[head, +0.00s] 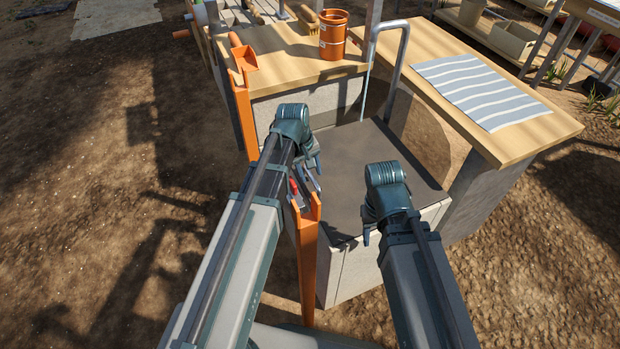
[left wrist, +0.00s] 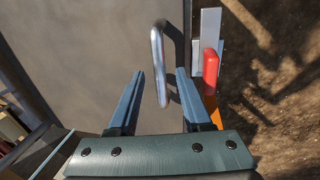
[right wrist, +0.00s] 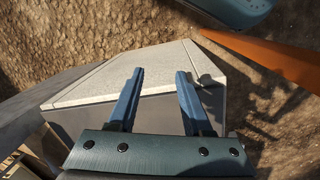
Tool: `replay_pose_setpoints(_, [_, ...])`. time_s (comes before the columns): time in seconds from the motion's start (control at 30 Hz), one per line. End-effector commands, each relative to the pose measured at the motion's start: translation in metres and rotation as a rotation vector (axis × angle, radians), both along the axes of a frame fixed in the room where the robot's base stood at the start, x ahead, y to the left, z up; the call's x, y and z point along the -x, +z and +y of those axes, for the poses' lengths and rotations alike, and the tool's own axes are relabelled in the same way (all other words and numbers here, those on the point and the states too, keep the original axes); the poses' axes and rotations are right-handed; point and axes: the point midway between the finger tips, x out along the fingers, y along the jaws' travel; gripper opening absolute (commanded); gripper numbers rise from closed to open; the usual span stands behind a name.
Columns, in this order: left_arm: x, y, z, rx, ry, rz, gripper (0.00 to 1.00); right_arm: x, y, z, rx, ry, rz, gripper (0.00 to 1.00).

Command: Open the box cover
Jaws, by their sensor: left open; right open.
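The box (head: 345,275) is pale grey, with a flat dark grey cover (head: 395,165) lying shut on top. In the left wrist view the cover (left wrist: 105,40) fills most of the picture, and a bent metal handle (left wrist: 156,55) shows between the finger tips. My left gripper (head: 312,178) is open above the cover's left edge, with the handle between its fingers and not clasped. My right gripper (head: 370,228) is open and empty above the front of the box. In the right wrist view its fingers (right wrist: 160,78) are over the box's pale edge.
An orange post (head: 308,265) with a red-handled tool (left wrist: 211,65) stands close beside my left gripper. A wooden counter (head: 285,65) holds an orange bucket (head: 333,35). A tall bent metal tube (head: 401,45) rises behind the cover. A table with a striped cloth (head: 475,88) stands right.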

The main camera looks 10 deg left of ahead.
Motion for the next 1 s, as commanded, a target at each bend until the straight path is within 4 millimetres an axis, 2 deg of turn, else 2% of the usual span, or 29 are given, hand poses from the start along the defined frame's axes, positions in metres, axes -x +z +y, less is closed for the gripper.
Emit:
replay_pose_setpoints(0.27, [-0.0003,-0.0016,-0.0004,0.000,0.000,0.000,0.50,0.0000,-0.0016,0.0000,0.000,0.000,0.000,0.50])
replay_pose_setpoints(0.37, [-0.0003,-0.0016,-0.0004,0.000,0.000,0.000,0.35,0.0000,-0.0016,0.0000,0.000,0.000,0.000,0.50])
replay_pose_setpoints(0.57, [-0.0002,-0.0017,-0.0003,0.000,0.000,0.000,0.00,0.0000,-0.0016,0.0000,0.000,0.000,0.000,0.50])
replay_pose_setpoints(1.0, [-0.0003,-0.0016,-0.0003,0.000,0.000,0.000,0.00,0.0000,-0.0017,0.0000,0.000,0.000,0.000,0.50])
